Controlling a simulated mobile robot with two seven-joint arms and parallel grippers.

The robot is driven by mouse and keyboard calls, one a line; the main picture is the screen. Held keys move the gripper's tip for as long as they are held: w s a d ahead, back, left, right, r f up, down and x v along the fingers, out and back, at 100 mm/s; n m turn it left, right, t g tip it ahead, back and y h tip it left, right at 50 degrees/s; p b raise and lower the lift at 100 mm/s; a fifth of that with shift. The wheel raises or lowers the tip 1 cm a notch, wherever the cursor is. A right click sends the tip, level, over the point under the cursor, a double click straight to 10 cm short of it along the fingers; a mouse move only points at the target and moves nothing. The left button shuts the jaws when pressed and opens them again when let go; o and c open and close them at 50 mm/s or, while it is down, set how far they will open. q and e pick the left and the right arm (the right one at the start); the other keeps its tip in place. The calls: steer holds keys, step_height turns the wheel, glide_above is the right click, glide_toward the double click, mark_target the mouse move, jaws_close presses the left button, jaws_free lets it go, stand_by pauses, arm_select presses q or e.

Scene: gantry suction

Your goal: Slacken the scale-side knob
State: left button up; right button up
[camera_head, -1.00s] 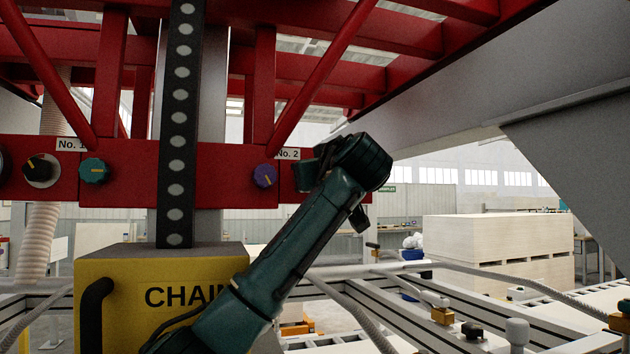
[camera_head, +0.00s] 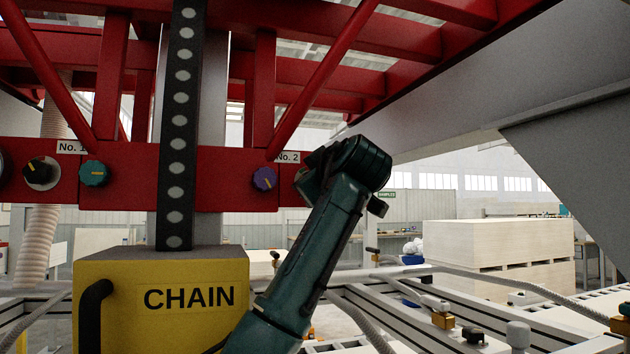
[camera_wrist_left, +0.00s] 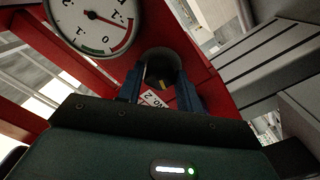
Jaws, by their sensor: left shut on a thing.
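A round black knob (camera_wrist_left: 164,68) with a yellow mark sits on the red beam, close to a white dial gauge (camera_wrist_left: 95,24), in the left wrist view. My left gripper (camera_wrist_left: 161,84) has its two blue fingers on either side of this knob and is shut on it. In the head view my left wrist (camera_head: 350,165) stands at the beam's right part and hides most of the fingers, knob and gauge. A purple knob (camera_head: 263,178) is just left of it, near the "No. 2" label (camera_head: 288,157). My right gripper is not in view.
Further left on the red beam (camera_head: 130,165) are a teal knob (camera_head: 94,173) and a black knob (camera_head: 40,171) by a "No. 1" label. A yellow CHAIN box (camera_head: 120,290) stands below. A red diagonal brace (camera_head: 325,78) passes close above my wrist.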

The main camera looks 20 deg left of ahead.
arm_select(q)
steer(key=o, duration=1)
steer(key=shift+s, duration=0.1)
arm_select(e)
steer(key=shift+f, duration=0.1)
arm_select(q)
steer(key=b+v, duration=0.4)
steer(key=v, duration=0.9)
steer(key=shift+d+b, duration=0.1)
steer(key=shift+b, duration=0.25)
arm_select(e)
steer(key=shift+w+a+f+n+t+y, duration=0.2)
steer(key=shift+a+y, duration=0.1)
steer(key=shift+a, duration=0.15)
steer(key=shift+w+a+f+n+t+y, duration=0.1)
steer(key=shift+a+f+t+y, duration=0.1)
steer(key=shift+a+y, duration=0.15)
